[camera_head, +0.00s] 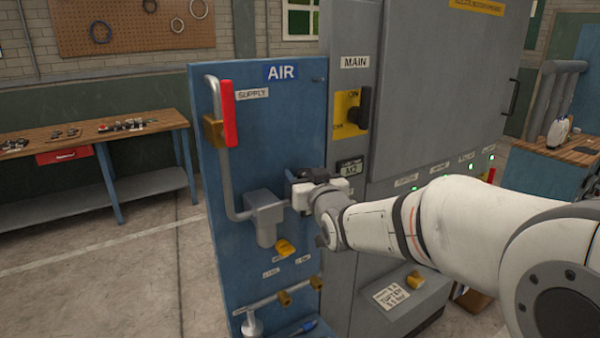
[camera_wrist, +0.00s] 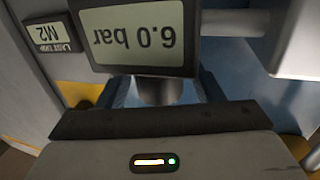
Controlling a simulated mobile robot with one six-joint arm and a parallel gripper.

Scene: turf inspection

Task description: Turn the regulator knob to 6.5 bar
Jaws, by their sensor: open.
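A digital display (camera_wrist: 138,38) fills the top of the wrist view, upside down, and reads 6.0 bar. Below it a short dark round part, apparently the regulator knob (camera_wrist: 158,90), sits between the two fingers of my open gripper (camera_wrist: 158,94). Gaps show between the knob and the fingers, so I see no clear contact. In the head view my gripper (camera_head: 305,190) is at the right side of the blue AIR panel (camera_head: 225,175), beside the grey regulator body (camera_head: 265,215). My gripper and wrist hide the knob there.
A red-handled supply valve (camera_head: 229,112) is on the pipe at upper left. The MAIN rotary switch (camera_head: 364,107) and a small display (camera_head: 350,167) are on the grey cabinet just right. A yellow handle (camera_head: 286,247) and a lower pipe (camera_head: 275,298) are below.

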